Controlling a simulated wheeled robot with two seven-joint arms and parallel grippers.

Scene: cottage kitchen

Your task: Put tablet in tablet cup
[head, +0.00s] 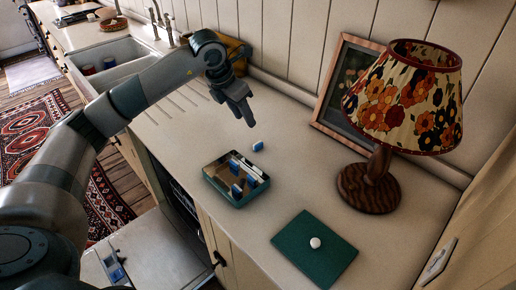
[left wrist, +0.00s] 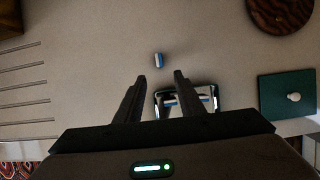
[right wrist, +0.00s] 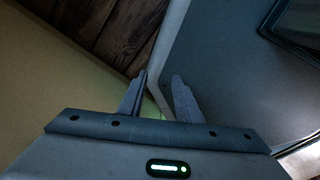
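Several similar blue-and-white pieces are in the tray. A small white rounded object (head: 315,243), possibly the tablet cup, sits on a green mat (head: 290,232); its inside cannot be made out. My left gripper (head: 243,122) is open and empty above the counter, fingers pointing down, just behind and left of the loose tablet. My right gripper (right wrist: 159,76) is open and empty, away from these objects.
A lamp with a floral shade (head: 405,95) and wooden base (head: 368,188) stands at the right, before a picture frame (head: 332,128) leaning on the wall. A sink (head: 105,65) lies at the left. The counter between tray and lamp is clear. Pale and dark surfaces are near my right gripper.

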